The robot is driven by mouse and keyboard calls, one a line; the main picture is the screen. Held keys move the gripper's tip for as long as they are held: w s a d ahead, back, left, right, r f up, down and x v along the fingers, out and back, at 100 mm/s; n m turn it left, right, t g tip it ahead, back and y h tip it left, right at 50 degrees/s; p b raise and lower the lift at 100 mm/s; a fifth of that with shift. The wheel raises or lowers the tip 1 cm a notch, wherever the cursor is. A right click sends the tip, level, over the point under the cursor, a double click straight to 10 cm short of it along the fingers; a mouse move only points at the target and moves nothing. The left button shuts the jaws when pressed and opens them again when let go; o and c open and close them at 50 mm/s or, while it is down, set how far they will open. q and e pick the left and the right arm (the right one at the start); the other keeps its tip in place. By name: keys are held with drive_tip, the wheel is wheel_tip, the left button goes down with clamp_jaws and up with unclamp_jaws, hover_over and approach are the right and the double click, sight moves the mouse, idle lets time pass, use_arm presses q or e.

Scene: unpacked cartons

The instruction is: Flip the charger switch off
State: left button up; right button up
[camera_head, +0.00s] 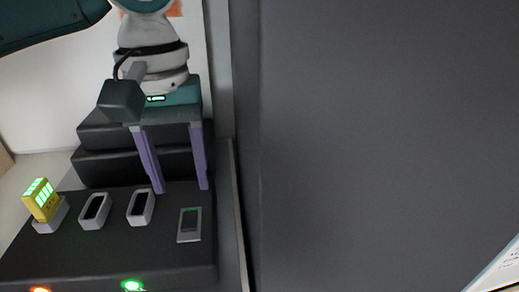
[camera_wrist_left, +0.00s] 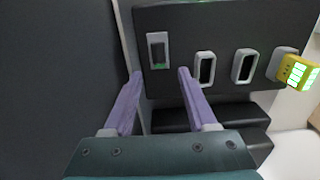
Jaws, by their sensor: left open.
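The black charger (camera_head: 100,252) lies at the lower left of the head view. Its switch (camera_head: 190,226) is a grey plate with a dark rocker and a faint green part, at the right end of the slot row. In the left wrist view the switch (camera_wrist_left: 158,50) is just beyond the fingertips. My left gripper (camera_head: 182,189) is open, with two purple fingers pointing down at the charger. My right gripper is out of view.
A yellow battery (camera_head: 42,200) with lit green bars sits in the leftmost slot. A green light (camera_head: 132,286) glows on the front edge. A large dark grey panel (camera_head: 380,140) stands close on the right.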

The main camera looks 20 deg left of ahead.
sight(189, 214)
use_arm(q)
wheel_tip(189, 214, down, 5)
drive_tip(key=shift+f+b, duration=0.1)
drive_tip(key=shift+b, duration=0.2)
drive_tip(key=shift+c, duration=0.2)
clamp_jaws()
